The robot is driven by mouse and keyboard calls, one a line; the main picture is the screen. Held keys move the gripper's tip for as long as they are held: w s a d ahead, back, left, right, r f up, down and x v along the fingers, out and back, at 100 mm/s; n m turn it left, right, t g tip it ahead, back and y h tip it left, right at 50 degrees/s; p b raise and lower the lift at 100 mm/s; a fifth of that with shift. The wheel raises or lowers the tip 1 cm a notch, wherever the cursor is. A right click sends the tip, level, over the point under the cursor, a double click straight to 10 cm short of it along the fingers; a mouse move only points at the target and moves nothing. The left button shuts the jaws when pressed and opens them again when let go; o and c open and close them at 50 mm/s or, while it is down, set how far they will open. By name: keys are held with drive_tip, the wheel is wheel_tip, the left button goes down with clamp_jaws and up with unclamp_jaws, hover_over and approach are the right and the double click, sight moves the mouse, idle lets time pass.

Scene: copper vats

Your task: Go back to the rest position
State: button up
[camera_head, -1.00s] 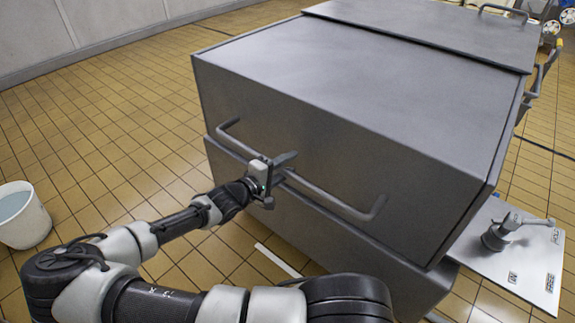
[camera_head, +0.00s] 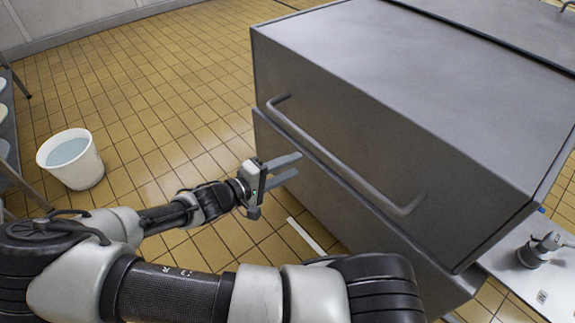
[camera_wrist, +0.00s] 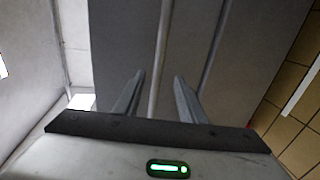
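My gripper (camera_head: 290,168) is open and empty in the head view, its two fingers apart and pointing right toward the grey metal cabinet (camera_head: 340,120). The cabinet's long bar handle (camera_head: 345,165) runs across its front face, a little right of the fingertips. In the wrist view, the two fingers (camera_wrist: 158,85) are spread, and the handle (camera_wrist: 160,60) shows as a pale bar beyond and between them. The fingers do not hold the handle. How far they stand from it is hard to tell.
A white bucket (camera_head: 72,160) of pale liquid stands on the tiled floor at the left. Grey shelving or chairs (camera_head: 10,150) edge the far left. A white board with a grey device (camera_head: 538,250) lies right of the cabinet. The tiled floor (camera_head: 190,90) behind the arm is open.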

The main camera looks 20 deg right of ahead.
drive_tip(key=shift+s+a, duration=0.15)
drive_tip(key=shift+a, duration=0.2)
idle(0.3)
